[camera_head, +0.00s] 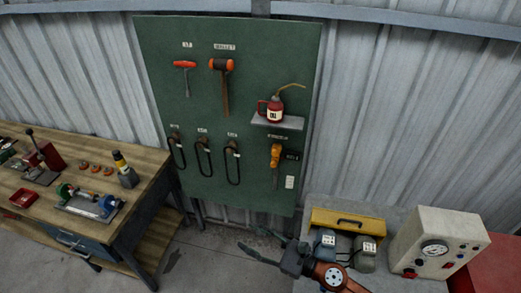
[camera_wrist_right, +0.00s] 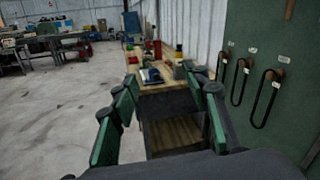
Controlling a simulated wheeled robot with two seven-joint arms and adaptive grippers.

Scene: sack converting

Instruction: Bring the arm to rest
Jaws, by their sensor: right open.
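My right gripper (camera_head: 254,241) shows at the bottom centre of the head view, with its dark fingers spread and pointing left. It is open and empty, in front of the lower edge of the green tool board (camera_head: 215,150). My orange and dark wrist is behind it, at the lower right. In the right wrist view, the green-padded fingers of my right gripper (camera_wrist_right: 165,88) stand wide apart with nothing between them. My left gripper is in neither view.
A wooden workbench (camera_head: 150,165) with a small fixture (camera_head: 88,203) stands at left. Hooked tools and a red oil can (camera_head: 271,109) are on the board. Open floor (camera_head: 205,262) lies between.

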